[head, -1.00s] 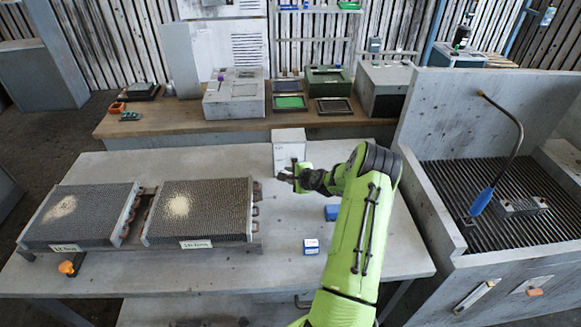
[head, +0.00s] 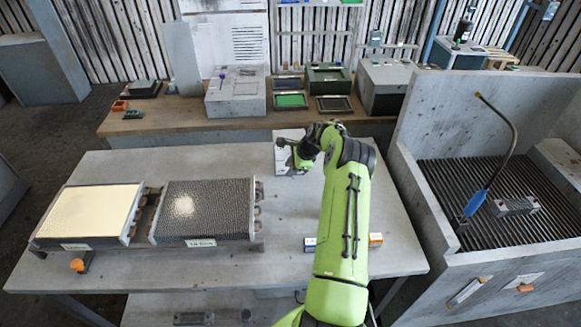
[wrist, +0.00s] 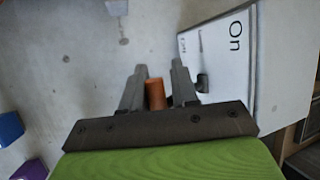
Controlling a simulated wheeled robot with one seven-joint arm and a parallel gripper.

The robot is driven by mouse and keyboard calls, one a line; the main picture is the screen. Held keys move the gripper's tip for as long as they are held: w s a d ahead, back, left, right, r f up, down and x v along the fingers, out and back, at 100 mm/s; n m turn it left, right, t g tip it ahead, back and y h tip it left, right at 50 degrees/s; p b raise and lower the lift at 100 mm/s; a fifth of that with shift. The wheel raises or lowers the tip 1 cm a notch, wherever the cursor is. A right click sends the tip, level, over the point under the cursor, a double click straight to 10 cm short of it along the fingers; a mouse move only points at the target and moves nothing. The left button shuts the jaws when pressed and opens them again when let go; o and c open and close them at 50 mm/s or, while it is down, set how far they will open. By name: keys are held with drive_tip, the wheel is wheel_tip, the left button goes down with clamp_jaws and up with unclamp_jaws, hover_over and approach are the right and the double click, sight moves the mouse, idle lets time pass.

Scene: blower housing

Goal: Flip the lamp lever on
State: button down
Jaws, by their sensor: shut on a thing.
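A white switch box (head: 289,165) stands at the back of the grey table, with its printed side showing "On" in the wrist view (wrist: 232,50). An orange lever handle (wrist: 155,96) sits between the fingers of my gripper (wrist: 157,76), beside the box. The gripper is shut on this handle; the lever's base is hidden. In the head view my gripper (head: 290,147) is in front of the white box and covers part of it. The left finned core (head: 88,213) has a bright cream, lit face. The right core (head: 203,210) is dark with a pale spot.
An orange knob (head: 78,265) is at the front left edge. A walled grate bench (head: 440,210) stands at right.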

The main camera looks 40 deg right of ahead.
drive_tip(key=shift+s+d+r, duration=0.15)
drive_tip(key=shift+d+r, duration=0.15)
drive_tip(key=shift+d, duration=0.35)
drive_tip(key=c, duration=1.1)
unclamp_jaws()
drive_tip(key=o, duration=0.4)
drive_tip(key=shift+d+f, duration=0.1)
drive_tip(key=shift+d, duration=0.1)
drive_tip(key=shift+a, duration=0.1)
drive_tip(key=shift+a, duration=0.1)
drive_tip(key=b+v, duration=0.1)
drive_tip(key=v, duration=1.4)
drive_tip(key=shift+s+a+r, duration=0.1)
drive_tip(key=shift+r, duration=0.25)
